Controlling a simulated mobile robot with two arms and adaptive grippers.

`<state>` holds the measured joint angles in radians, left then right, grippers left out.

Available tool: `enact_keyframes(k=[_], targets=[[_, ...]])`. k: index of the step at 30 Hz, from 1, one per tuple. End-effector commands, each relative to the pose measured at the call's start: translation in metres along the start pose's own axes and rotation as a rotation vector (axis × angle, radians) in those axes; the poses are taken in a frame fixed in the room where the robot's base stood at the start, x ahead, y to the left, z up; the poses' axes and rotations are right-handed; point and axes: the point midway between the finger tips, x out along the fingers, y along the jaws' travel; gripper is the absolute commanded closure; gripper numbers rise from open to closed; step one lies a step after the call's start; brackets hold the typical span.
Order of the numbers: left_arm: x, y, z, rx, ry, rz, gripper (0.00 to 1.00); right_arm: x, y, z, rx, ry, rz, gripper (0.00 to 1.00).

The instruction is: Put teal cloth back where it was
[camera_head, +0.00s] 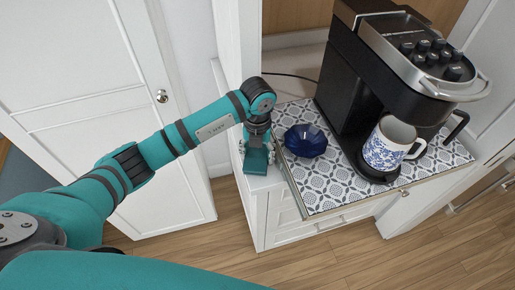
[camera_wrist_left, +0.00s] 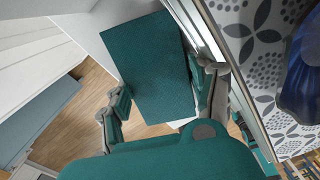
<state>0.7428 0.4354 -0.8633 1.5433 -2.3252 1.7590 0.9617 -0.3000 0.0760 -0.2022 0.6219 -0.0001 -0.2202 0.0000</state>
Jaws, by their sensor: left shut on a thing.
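The teal cloth (camera_wrist_left: 150,62) is a flat, dark teal rectangle in the left wrist view, lying between the two fingers of my left gripper (camera_wrist_left: 163,85). In the head view the cloth (camera_head: 256,161) shows as a small teal patch under my left gripper (camera_head: 257,146), above the narrow white ledge left of the patterned tray. My left gripper is shut on the cloth. Whether the cloth touches the ledge beneath is hard to tell. My right gripper is not in view.
The patterned tray (camera_head: 330,194) holds a dark blue bowl-like object (camera_head: 305,141), a black coffee machine (camera_head: 345,85) and a blue-and-white mug (camera_head: 386,150). White cabinet panels (camera_head: 78,65) stand left and behind. Wooden floor (camera_head: 345,250) lies below.

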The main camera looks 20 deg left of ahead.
Motion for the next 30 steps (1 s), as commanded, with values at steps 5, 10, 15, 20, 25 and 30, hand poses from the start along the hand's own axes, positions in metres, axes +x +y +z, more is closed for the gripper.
enact_keyframes(k=[5, 10, 15, 20, 25, 30], targets=[[0.000, 0.000, 0.000, 0.000, -0.002, -0.001, 0.70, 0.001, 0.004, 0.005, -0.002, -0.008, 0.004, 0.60], [0.003, 0.000, 0.000, 0.000, -0.002, -0.001, 0.36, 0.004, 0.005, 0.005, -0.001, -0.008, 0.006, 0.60], [0.002, 0.000, 0.000, 0.000, -0.001, -0.001, 0.30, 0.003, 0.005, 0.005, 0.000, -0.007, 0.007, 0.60], [0.001, 0.000, 0.000, 0.000, -0.001, -0.001, 0.30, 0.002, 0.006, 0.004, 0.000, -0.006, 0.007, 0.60], [-0.014, -0.001, 0.002, 0.000, -0.006, -0.004, 0.30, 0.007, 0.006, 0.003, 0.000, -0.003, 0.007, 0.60], [-0.048, -0.001, 0.002, 0.002, -0.009, -0.004, 0.30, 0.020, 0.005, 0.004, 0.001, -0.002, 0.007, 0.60]])
